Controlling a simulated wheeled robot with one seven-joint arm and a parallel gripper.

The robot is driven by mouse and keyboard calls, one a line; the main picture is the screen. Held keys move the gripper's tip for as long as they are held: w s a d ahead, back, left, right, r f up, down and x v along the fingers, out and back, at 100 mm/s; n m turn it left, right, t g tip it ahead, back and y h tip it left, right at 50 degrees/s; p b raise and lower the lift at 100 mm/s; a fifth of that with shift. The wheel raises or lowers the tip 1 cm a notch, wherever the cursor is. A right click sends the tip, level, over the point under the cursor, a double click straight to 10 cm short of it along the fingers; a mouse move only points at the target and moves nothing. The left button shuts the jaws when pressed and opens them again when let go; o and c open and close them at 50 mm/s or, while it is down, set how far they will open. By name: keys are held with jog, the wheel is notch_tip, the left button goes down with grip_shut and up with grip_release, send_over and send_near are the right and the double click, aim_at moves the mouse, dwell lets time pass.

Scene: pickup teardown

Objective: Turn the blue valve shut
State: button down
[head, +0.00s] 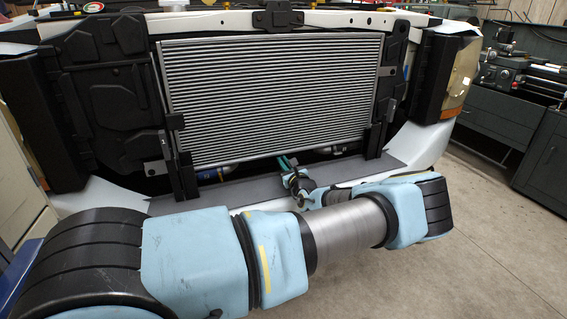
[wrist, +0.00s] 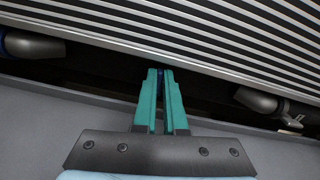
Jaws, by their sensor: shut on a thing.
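My gripper (wrist: 160,74) has two teal fingers that reach into the dark gap under the radiator. It also shows small in the head view (head: 288,163), just below the radiator's bottom edge. A small bit of blue, seemingly the blue valve (wrist: 160,71), shows between the fingertips. The fingers are shut on it and hide most of it. How far the valve is turned cannot be seen.
The finned radiator (head: 270,95) stands right above the fingers. A grey ledge (head: 235,190) runs below the gap. Metal pipe ends lie in the gap to the left (wrist: 35,46) and right (wrist: 258,100). A machine bench (head: 520,100) stands at the right.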

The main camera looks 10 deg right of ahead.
jog(key=shift+m, duration=0.3)
jog(key=m+p, duration=0.1)
jog(key=m, duration=0.1)
jog(key=shift+d+r+m, duration=0.1)
jog(key=shift+m, duration=0.3)
jog(key=m, duration=0.3)
jog(key=m+p, duration=0.1)
jog(key=m, duration=0.1)
jog(key=shift+d+m, duration=0.25)
jog(key=shift+m, duration=0.05)
jog(key=shift+f, duration=0.2)
jog(key=c, duration=1)
grip_release()
jog(key=s, duration=0.3)
jog(key=s+d+b, duration=0.1)
jog(key=s, duration=0.6)
jog(key=shift+s+d, duration=0.2)
jog(key=shift+s, duration=0.1)
